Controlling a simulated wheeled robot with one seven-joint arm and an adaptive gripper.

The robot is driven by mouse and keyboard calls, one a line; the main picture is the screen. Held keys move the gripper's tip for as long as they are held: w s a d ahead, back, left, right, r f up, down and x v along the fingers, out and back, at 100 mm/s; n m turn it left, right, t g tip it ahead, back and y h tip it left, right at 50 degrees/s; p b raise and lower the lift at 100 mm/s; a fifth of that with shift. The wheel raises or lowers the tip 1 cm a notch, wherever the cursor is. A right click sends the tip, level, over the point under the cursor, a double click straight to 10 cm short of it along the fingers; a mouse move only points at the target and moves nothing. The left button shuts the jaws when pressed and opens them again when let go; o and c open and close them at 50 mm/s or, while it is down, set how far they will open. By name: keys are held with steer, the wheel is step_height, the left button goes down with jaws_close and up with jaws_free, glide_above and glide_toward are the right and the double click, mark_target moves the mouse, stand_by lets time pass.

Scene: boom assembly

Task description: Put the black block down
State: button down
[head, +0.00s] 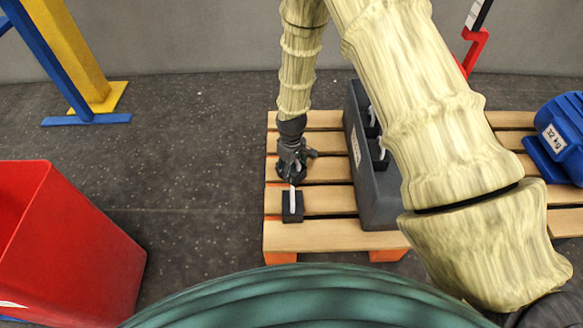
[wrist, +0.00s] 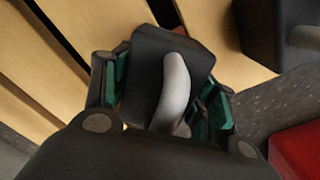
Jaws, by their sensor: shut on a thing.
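My gripper (head: 291,168) is over the left side of the wooden pallet. In the wrist view, its green-padded fingers (wrist: 160,100) are shut on a black block (wrist: 150,62) with a curved light-grey handle. The block's lower part is hidden, and I cannot tell whether it touches the slats. In the head view, the held block blends with the dark fingers. A second black block (head: 292,213) with a white handle stands on the pallet just in front of the gripper. It shows cut off at the upper right of the wrist view (wrist: 262,38).
A long dark grey case (head: 378,208) on the pallet (head: 325,236) holds black blocks with white handles, right of the gripper. A red bin (head: 95,240) stands at left. A blue motor (head: 567,125) sits at right. Bare slats lie between gripper and case.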

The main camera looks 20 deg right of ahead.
steer(key=shift+c, duration=2.4)
jaws_free()
steer(key=shift+r, duration=0.1)
step_height(320, 180, up, 12)
steer(key=p, duration=0.6)
